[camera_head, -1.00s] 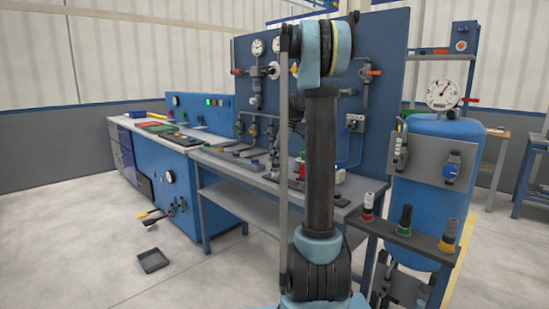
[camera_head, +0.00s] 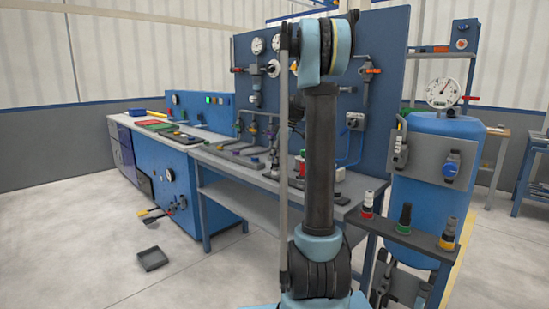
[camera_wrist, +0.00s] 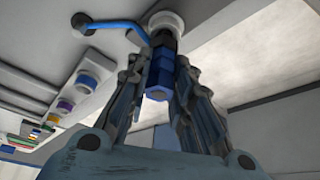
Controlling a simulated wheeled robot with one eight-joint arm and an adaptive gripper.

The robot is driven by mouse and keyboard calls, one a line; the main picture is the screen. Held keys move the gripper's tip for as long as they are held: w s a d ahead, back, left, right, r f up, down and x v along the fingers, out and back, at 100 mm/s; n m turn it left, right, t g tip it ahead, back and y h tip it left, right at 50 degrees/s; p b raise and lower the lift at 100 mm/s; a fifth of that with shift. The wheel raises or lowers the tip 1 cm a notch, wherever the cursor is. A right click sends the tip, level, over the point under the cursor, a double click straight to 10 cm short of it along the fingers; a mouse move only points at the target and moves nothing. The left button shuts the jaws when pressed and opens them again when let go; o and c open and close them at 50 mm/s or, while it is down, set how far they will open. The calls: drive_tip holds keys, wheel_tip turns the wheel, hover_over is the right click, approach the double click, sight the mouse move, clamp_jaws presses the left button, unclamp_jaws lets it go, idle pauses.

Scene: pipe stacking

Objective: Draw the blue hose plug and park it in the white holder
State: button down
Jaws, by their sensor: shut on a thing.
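The blue hose plug (camera_wrist: 158,78) is between the fingers of my gripper (camera_wrist: 165,75) in the wrist view. My gripper is shut on it. The plug's dark far end meets or lies in front of a white round collar (camera_wrist: 167,20); I cannot tell whether it sits inside. I cannot tell whether this collar is the white holder. A bent blue tube (camera_wrist: 112,22) runs from a dark fitting on the grey panel toward the plug. In the head view my arm stands in front of the bench, and the plug and fingers cannot be made out.
Ports with blue (camera_wrist: 88,82), purple (camera_wrist: 66,104) and yellow rings line the panel at left in the wrist view. In the head view, a blue gauge panel (camera_head: 390,105) stands behind the grey bench (camera_head: 240,172). A blue tank (camera_head: 435,200) and a small rack stand right.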

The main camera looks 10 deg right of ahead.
drive_tip(key=shift+f, duration=0.6)
drive_tip(key=c, duration=1.3)
unclamp_jaws()
drive_tip(key=shift+c, duration=0.2)
drive_tip(key=shift+r, duration=0.1)
